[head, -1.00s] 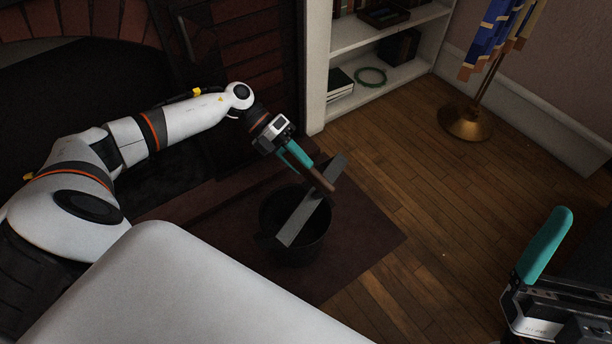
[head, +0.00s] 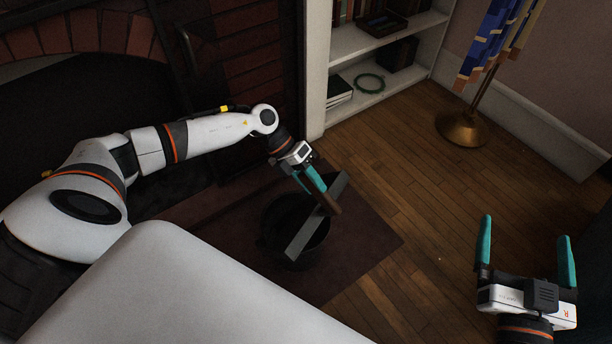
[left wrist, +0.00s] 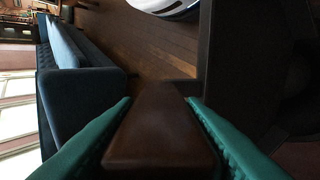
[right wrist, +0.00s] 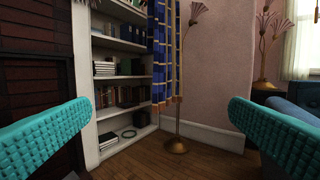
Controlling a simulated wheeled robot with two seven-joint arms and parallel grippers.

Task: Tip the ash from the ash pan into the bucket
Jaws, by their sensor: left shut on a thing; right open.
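My left gripper (head: 323,196) is shut on the brown handle (head: 329,203) of the ash pan. The handle also fills the space between the teal fingers in the left wrist view (left wrist: 160,135). The grey ash pan (head: 304,236) is above the dark bucket (head: 291,262), crossing its mouth diagonally. The pan shows as a narrow strip and looks tipped on its side. Its inside is hidden and I see no ash. The bucket's inside is dark and partly covered by the pan. My right gripper (head: 526,240) is open and empty, well right of the bucket.
The bucket stands on a dark red mat (head: 370,240) by the brick fireplace (head: 85,35). A white bookcase (head: 375,85) and a brass-based stand (head: 462,128) with blue cloth are behind. The wooden floor (head: 420,200) between bucket and right gripper is clear.

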